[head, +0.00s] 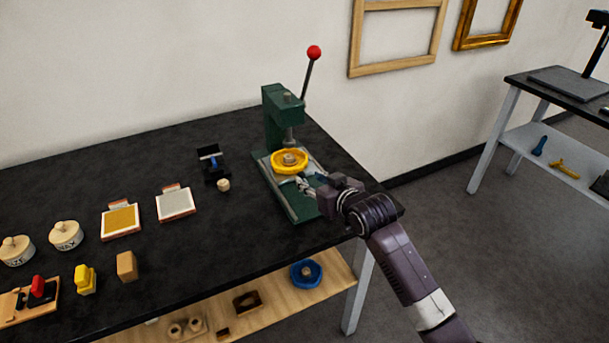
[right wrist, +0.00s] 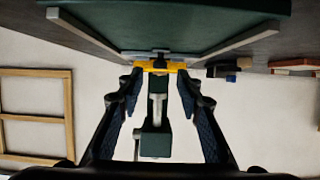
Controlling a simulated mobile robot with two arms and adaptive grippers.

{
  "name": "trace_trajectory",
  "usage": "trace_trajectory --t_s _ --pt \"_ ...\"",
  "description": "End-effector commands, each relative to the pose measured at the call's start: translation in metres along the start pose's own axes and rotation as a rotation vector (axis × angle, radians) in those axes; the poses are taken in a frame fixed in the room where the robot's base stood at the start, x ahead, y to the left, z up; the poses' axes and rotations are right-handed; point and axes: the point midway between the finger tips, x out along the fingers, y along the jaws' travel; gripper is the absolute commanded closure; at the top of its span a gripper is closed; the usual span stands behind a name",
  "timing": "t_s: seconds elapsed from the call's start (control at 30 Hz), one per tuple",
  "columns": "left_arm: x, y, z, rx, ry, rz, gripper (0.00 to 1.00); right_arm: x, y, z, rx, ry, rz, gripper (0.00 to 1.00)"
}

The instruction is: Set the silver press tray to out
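The green press (head: 277,118) stands near the right end of the black table, with a red-knobbed lever (head: 314,53) raised. The silver tray (head: 268,163) shows as a grey plate low in the press, under a yellow ring (head: 276,163). My right gripper (head: 306,184) is at the front right of the ring, above the press base. In the right wrist view my right gripper (right wrist: 160,75) is open, with the yellow ring (right wrist: 175,67) and a small grey part beyond and between the fingertips. Contact with the tray cannot be told. My left gripper is not in view.
Two framed screens (head: 177,204), lidded pots (head: 66,235) and small blocks (head: 126,266) lie left on the table. A small wooden knob (head: 223,185) sits left of the press. A blue ring (head: 306,273) is on the lower shelf. The table's right edge is close to the press.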

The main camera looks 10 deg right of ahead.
Motion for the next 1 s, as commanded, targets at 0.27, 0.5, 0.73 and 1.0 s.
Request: trace_trajectory --t_s 0.27,0.5,0.73,1.0 --pt "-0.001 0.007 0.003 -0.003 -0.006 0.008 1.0 0.033 0.0 -0.001 0.0 0.0 0.0 0.67" --pt "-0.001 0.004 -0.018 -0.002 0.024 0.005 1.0 0.041 -0.001 -0.001 -0.001 0.001 0.0 0.67" --pt "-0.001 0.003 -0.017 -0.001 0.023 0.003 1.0 0.041 0.0 0.0 -0.001 0.001 0.0 0.7" --pt "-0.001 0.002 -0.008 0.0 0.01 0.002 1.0 0.041 0.0 0.0 -0.001 0.0 0.0 1.0"
